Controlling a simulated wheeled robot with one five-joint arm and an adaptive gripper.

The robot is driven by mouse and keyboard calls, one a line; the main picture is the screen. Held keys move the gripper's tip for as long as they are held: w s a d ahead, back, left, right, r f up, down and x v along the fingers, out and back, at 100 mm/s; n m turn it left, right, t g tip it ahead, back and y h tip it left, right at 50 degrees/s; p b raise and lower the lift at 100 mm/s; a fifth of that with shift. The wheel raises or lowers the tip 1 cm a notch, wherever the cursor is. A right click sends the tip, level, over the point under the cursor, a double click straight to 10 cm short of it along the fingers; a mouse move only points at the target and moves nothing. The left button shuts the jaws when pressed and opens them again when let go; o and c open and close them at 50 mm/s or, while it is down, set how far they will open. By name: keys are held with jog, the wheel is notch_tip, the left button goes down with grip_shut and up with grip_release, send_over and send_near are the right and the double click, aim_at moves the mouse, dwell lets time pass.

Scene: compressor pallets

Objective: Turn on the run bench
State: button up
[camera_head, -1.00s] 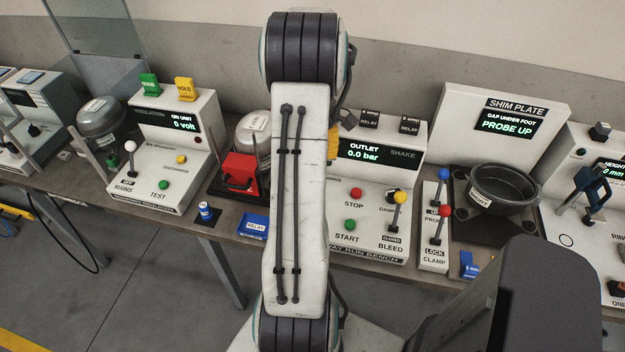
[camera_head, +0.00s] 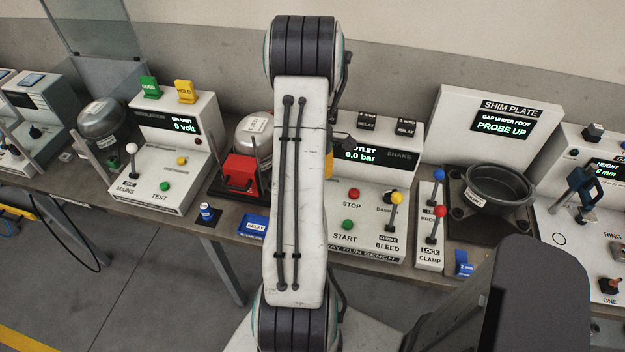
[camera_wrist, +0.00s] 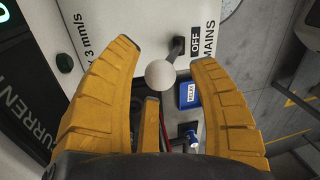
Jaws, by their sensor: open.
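The run bench (camera_head: 365,255) is a white console behind my arm, with a red STOP button (camera_head: 353,194), a green START button (camera_head: 348,225) and a yellow-knobbed BLEED lever (camera_head: 396,199). Its outlet display (camera_head: 365,155) reads 0.0 bar. In the wrist view a white ball-knobbed lever (camera_wrist: 160,75) stands by a label reading OFF and MAINS (camera_wrist: 203,48). My gripper (camera_wrist: 165,56) is open, its yellow fingers spread either side of the white knob, with no clear contact.
A blue relay tray (camera_wrist: 188,95) lies beyond the knob in the wrist view. Left of my arm are a red block (camera_head: 239,170) and the insulation console (camera_head: 180,130). A shim plate stand (camera_head: 480,120) and black pot (camera_head: 500,187) are to the right.

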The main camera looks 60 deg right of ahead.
jog(key=shift+s+a+f, duration=0.1)
jog(key=shift+a+f, duration=0.05)
jog(key=shift+f, duration=0.7)
jog(key=shift+o, duration=0.3)
grip_shut()
